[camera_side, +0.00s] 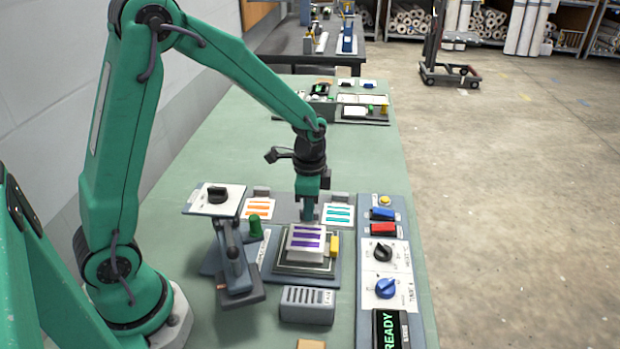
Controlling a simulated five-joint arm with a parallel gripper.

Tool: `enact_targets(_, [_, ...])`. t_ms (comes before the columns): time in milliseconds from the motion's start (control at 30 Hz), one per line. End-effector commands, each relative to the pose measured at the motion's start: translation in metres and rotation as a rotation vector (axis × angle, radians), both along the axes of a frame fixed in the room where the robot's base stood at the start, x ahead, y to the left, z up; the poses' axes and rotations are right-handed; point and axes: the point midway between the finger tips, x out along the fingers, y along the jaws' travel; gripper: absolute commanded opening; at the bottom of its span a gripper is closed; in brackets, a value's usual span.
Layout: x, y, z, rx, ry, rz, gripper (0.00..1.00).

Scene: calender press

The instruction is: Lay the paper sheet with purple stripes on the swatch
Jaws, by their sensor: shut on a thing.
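The paper sheet with purple stripes (306,232) is white and lies over the raised block at the middle of the dark press bed (285,268). My gripper (308,216) points down at the sheet's far edge and is shut on it. I cannot tell whether the sheet touches what is under it or hangs just above it. The swatch is not clearly visible; the sheet covers the top of the block.
Sheets with orange (258,208) and teal stripes (339,214) lie behind, left and right. A lever press (236,262) stands left, a yellow block (334,246) right of the bed. A control panel (384,270) with knobs and a READY display runs along the right edge. A grey slotted box (307,304) stands in front.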

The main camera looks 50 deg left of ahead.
Motion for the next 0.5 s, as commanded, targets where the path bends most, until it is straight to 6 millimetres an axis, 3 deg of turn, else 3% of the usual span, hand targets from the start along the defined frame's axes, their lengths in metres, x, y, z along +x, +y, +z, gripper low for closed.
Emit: enact_targets(500, [0.0, 0.0, -0.012, 0.0, 0.001, 0.0, 0.0])
